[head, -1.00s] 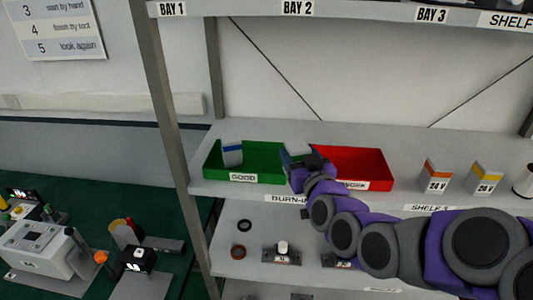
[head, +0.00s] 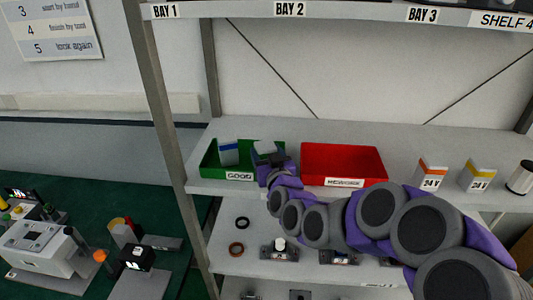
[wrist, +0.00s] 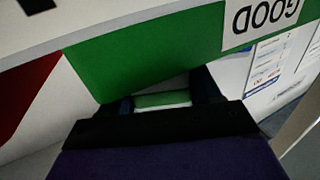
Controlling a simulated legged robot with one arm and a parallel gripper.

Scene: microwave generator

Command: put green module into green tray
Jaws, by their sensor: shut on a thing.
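The green tray (head: 211,171), labelled GOOD, stands on the shelf at centre left in the head view. Its green wall (wrist: 150,50) fills the upper middle of the wrist view, with the label upside down. My gripper (head: 266,153) is at the tray's right end, over or in front of it; I cannot tell which. It is shut on the green module (wrist: 161,100), a pale block with a green band between the fingers in the wrist view. In the head view the module (head: 264,146) shows as a light grey top, mostly hidden by my gripper.
A pale module with a blue band (head: 229,153) stands in the green tray's left part. A red tray (head: 343,166) is just to the right. Orange-banded (head: 432,175) and yellow-banded (head: 478,176) modules and a white spool (head: 520,178) stand farther right. The upper shelf (head: 350,12) runs above.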

